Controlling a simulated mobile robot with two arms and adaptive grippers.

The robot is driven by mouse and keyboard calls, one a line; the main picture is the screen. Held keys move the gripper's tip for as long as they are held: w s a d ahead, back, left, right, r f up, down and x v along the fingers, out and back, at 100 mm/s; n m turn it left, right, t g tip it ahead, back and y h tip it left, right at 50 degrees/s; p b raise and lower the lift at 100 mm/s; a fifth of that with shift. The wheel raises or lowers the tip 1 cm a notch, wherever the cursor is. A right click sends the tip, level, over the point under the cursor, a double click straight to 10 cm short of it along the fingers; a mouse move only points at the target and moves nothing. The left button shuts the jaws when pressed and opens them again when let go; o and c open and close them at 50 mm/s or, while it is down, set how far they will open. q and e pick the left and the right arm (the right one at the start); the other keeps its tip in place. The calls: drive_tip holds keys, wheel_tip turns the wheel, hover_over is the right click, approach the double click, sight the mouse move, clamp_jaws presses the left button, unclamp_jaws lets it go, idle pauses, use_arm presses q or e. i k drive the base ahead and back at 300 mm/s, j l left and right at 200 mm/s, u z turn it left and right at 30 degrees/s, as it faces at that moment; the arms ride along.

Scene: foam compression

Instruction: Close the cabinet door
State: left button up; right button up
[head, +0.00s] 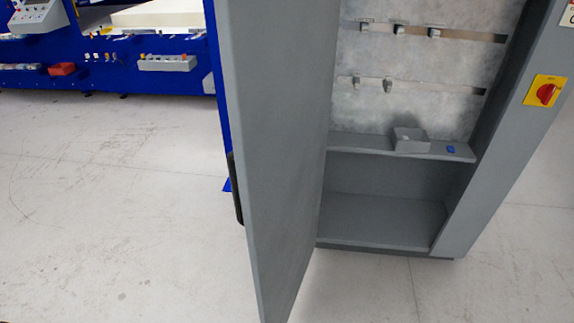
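The grey cabinet door (275,150) stands wide open in the head view, swung out toward me from the left side of the cabinet. A dark handle (236,190) shows at its left edge, partly hidden behind the door. The grey cabinet (490,150) stands at the right with its inside exposed. It has a shelf (350,146) with a small grey box on it, and rails with hooks on the back panel. Neither of my grippers is in view.
A red and yellow rotary switch (546,91) is on the cabinet's right side. A blue machine (110,65) with small parts and a control panel stands at the back left. The pale floor (110,200) left of the door is clear.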

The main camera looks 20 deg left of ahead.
sight(278, 56)
drive_tip(key=i+j+z, duration=0.1)
drive_tip(key=j+z, duration=0.2)
drive_tip(key=j, duration=0.65)
drive_tip(key=j+z, duration=0.3)
drive_tip(key=j, duration=0.65)
